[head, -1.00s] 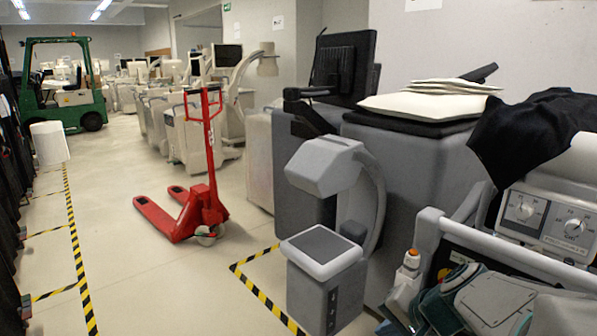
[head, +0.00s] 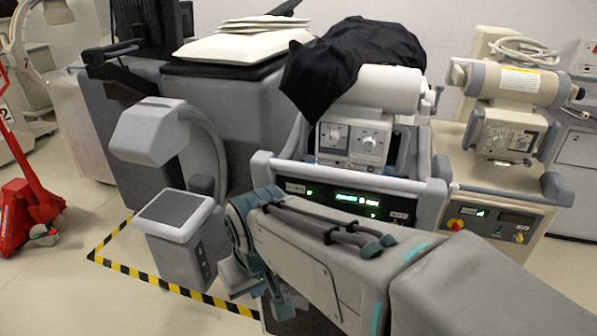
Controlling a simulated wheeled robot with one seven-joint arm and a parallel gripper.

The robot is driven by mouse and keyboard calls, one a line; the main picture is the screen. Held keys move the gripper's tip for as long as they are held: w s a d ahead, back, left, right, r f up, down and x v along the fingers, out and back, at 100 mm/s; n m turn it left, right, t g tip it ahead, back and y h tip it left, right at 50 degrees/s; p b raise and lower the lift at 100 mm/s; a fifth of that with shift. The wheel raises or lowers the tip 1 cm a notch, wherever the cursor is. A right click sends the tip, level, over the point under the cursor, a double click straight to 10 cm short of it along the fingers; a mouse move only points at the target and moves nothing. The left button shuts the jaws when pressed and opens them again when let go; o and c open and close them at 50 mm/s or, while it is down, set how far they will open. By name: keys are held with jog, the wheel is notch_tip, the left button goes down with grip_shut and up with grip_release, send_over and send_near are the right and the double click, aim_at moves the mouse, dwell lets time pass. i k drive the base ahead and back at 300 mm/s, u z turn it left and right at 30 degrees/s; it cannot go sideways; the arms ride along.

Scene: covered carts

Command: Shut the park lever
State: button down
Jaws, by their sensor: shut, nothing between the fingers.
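A covered cart with a grey rail (head: 350,182) stands in the middle of the head view, a black cloth (head: 355,58) draped over its top. A second cart (head: 510,195) stands at the right, with a red-and-yellow knob (head: 455,225) and a small yellow-and-white control (head: 519,237) on its front. I cannot tell which part, if any, is the park lever. My arm reaches leftward across the front of the covered cart and hides its lower front. My gripper (head: 262,290) is at the arm's left end, low, shut and empty, seen only in part.
A grey scanner-like unit (head: 172,240) stands just left of my gripper, inside yellow-and-black floor tape (head: 150,278). A red pallet jack (head: 25,210) is at the far left. Bare floor (head: 75,300) shows at the lower left.

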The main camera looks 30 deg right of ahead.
aim_at(453, 187)
jog(key=z, duration=2.05)
jog(key=k, duration=0.5)
jog(key=u, duration=0.8)
jog(key=i, duration=0.65)
jog(key=z, duration=1.25)
